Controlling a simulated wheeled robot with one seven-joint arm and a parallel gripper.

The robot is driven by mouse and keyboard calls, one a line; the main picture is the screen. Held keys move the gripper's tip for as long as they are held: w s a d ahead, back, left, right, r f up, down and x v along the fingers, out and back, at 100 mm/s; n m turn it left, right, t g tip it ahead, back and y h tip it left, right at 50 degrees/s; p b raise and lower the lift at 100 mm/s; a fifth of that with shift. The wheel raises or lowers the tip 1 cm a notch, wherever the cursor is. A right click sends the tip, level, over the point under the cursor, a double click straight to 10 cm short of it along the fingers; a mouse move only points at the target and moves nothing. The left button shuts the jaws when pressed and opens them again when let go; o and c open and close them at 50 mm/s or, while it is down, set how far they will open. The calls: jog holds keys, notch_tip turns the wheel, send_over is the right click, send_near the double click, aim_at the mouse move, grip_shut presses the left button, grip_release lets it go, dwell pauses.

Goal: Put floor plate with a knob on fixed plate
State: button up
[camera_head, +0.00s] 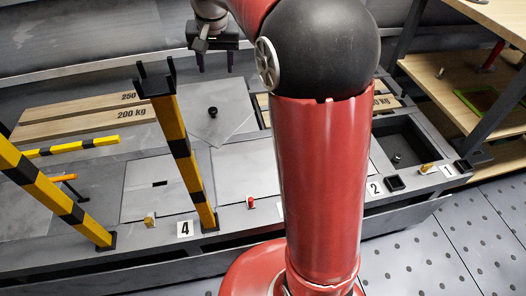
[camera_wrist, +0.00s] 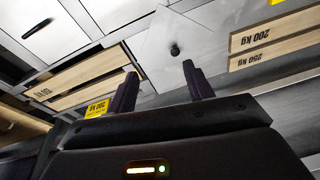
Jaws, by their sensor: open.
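The grey floor plate with a black knob (camera_head: 225,95) lies turned at an angle, one corner pointing to the front edge of the platform. In the wrist view the plate (camera_wrist: 163,38) shows with its knob ahead of the fingers. My gripper (camera_head: 215,65) is open and empty, behind the knob in the head view; its two dark fingers (camera_wrist: 160,82) are apart, with the knob beyond them. A flat plate with a slot (camera_head: 145,197) is set in the platform near label 4. A plain plate (camera_head: 240,165) lies right of it, partly hidden by my arm. Which is the fixed plate is unclear.
Yellow-black posts (camera_head: 181,145) and a bar (camera_head: 75,146) stand at the left. Wooden beams marked 200 kg (camera_head: 85,120) lie behind. An open recess (camera_head: 400,140) is at the right, near a wooden shelf (camera_head: 440,85). Small pegs stand along the front edge.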

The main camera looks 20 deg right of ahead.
jog(key=s+r+n+t, duration=0.2)
jog(key=s, duration=1.6)
jog(key=s+f+n, duration=0.1)
jog(key=s+f, duration=0.2)
jog(key=s, duration=0.2)
jog(key=s+f+n+t, duration=0.1)
jog(key=s+f, duration=0.2)
jog(key=s, duration=0.2)
jog(key=shift+s, duration=0.3)
jog(key=shift+d, duration=0.15)
